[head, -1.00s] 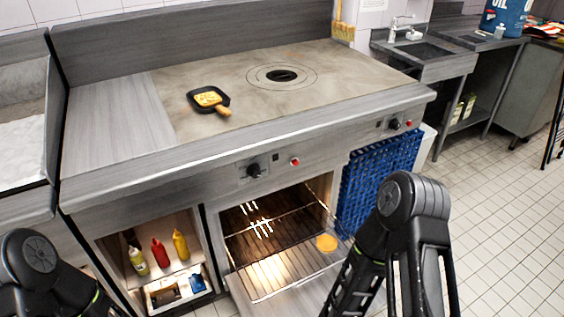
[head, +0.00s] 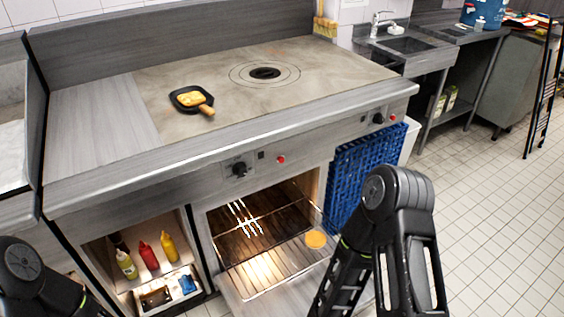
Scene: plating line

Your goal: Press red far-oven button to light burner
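Two red buttons show on the front panel of the steel range. One red button (head: 281,160) is above the open oven, right of a black knob (head: 239,169). The other, farther red button (head: 393,117) is near the right end, right of another black knob (head: 378,118). The round burner (head: 265,73) is set in the cooktop (head: 200,65); no flame shows on it. Parts of my two arms show at the bottom left and bottom right, well short of the panel. Neither gripper's fingers are in view.
A black pan (head: 188,106) with yellow food sits on the cooktop. The oven door (head: 235,297) hangs open below the panel, and an orange disc (head: 316,239) shows near the rack. A blue crate (head: 362,170) stands beneath the far button. Tiled floor (head: 490,220) is clear at right.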

